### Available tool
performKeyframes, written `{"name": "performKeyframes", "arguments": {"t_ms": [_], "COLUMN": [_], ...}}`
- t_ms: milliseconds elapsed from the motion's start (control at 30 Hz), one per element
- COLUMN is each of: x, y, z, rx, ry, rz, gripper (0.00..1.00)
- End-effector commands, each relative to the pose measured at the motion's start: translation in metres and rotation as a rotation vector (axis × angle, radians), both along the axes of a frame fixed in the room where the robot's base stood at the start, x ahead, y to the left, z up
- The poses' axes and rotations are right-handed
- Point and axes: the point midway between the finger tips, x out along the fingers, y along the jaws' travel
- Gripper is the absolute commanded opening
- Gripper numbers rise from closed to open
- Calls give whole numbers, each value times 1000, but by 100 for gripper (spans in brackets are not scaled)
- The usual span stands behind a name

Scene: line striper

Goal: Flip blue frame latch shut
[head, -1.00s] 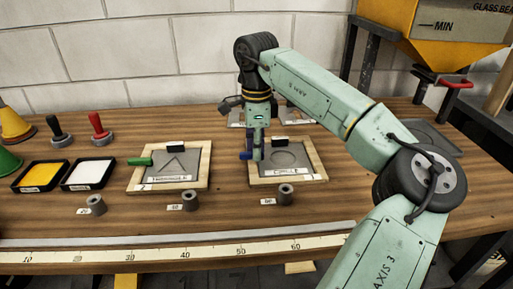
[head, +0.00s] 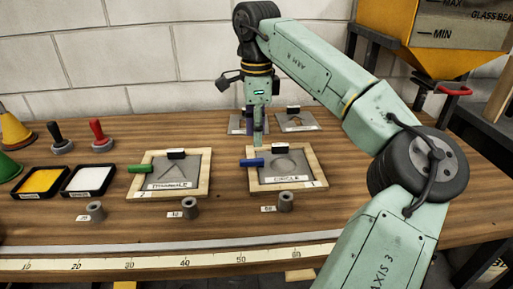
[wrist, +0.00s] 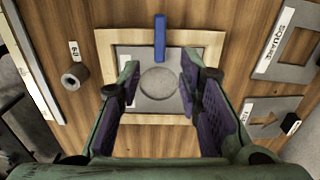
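The blue latch (head: 252,162) is a bar at the left side of the circle frame (head: 318,180). It lies across that wooden border and sticks outward past the frame's left edge. In the wrist view the blue latch (wrist: 160,38) crosses the border at the top, and the grey plate with its round circle (wrist: 158,84) lies below it. My gripper (head: 258,140) points down, just behind the latch in the head view, apart from it. In the wrist view my gripper (wrist: 160,75) is open and empty, its purple-padded fingers either side of the circle.
A similar frame with a green latch (head: 142,168) stands to the left. Two stencil plates (head: 296,121) lie behind. Small grey cylinders (head: 285,201) stand in front of the frames. Yellow and white trays (head: 91,178) are at the left.

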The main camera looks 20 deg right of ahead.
Motion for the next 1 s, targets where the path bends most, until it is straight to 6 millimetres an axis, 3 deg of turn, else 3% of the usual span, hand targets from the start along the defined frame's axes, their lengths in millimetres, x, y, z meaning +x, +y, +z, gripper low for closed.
{"name": "performKeyframes", "arguments": {"t_ms": [100, 300, 1000], "x": [1, 0, 0], "y": [1, 0, 0], "z": [24, 45, 48], "rx": [-1, 0, 0], "ry": [-2, 0, 0], "rz": [-1, 1, 1], "gripper": [32, 32, 32]}}
